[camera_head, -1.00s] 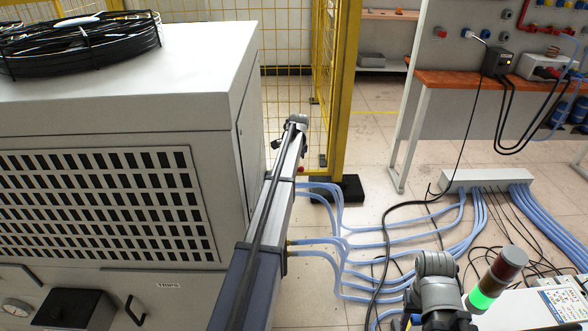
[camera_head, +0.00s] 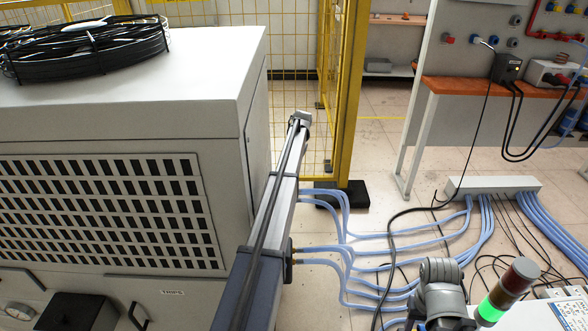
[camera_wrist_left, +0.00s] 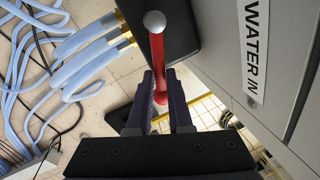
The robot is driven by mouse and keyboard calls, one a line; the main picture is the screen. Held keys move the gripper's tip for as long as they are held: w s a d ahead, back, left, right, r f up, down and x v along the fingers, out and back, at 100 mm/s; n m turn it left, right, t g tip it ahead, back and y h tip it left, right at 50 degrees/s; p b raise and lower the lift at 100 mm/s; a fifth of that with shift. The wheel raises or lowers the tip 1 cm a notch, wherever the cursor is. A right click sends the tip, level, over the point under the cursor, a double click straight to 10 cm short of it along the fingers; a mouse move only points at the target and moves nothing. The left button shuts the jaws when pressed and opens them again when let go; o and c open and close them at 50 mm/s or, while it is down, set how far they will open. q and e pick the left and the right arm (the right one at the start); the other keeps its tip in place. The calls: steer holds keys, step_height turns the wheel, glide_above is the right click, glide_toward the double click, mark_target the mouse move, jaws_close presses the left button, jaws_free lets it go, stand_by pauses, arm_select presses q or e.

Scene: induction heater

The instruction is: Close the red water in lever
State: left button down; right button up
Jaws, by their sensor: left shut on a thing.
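The red water in lever (camera_wrist_left: 157,48) shows in the left wrist view. It has a round silver cap at its upper end and runs down between the fingers of my left gripper (camera_wrist_left: 160,92). The gripper is shut on the lever, one dark finger on each side; its lower red end shows between them. The WATER IN label (camera_wrist_left: 256,50) is on the grey panel to the right of the lever. In the head view the lever and my left gripper are hidden. My right gripper is not in view.
Blue hoses (camera_wrist_left: 85,45) with brass fittings (camera_wrist_left: 124,40) lie left of the lever. The grey cabinet (camera_head: 190,110) fills the head view's left, with a yellow fence (camera_head: 350,110) behind. A signal tower (camera_head: 505,290) with a green light stands at lower right.

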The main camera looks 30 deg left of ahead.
arm_select(q)
steer(key=shift+s+a+n, duration=0.1)
steer(key=shift+a+n, duration=0.45)
steer(key=shift+n, duration=0.45)
steer(key=shift+a+g, duration=0.1)
steer(key=shift+g, duration=0.2)
steer(key=c, duration=0.8)
jaws_free()
steer(key=shift+c, duration=0.2)
steer(key=shift+s, duration=0.1)
steer(key=p+v, duration=0.7)
steer(key=v, duration=0.1)
steer(key=shift+p, duration=0.4)
steer(key=shift+f, duration=0.1)
